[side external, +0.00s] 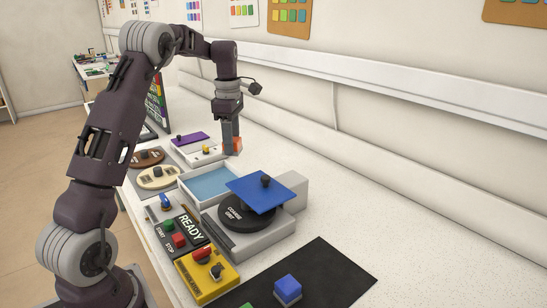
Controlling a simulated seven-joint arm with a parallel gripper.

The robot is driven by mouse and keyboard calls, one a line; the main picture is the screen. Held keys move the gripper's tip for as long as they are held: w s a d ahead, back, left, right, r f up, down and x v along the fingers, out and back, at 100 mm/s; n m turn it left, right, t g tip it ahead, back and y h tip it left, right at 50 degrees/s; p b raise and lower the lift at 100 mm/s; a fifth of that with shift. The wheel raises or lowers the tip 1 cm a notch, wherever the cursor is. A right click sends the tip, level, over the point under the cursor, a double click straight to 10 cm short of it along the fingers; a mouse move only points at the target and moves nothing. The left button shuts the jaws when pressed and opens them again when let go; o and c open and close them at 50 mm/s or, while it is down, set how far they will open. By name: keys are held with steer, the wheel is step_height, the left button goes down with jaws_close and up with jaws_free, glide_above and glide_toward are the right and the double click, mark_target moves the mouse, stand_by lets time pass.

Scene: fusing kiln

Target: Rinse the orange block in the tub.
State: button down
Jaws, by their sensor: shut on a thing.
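My gripper (231,147) is shut on the orange block (238,144). It points down and holds the block up in the air, above and near the far right end of the tub. The tub (183,186) is a shallow pale tray with light blue water in it. The block looks clear of the water. I cannot tell from this one view whether it is right over the tub or beyond its edge. The fingers hide part of the block.
In front of the tub stands a grinder (248,217) marked coarse grit, with a blue plate (262,192) on top. A READY panel (188,229) and yellow switch box (207,273) are nearby. A blue block (288,288) sits on a black mat (340,268). The counter's right side is clear.

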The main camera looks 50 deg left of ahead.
steer(key=s+a+n, duration=0.1)
steer(key=s+a, duration=0.3)
steer(key=a, duration=0.3)
steer(key=shift+w+d+f, duration=0.1)
steer(key=shift+w+f, duration=0.05)
steer(key=shift+f, duration=7.2)
step_height(320, 180, up, 8)
steer(key=shift+f, duration=0.2)
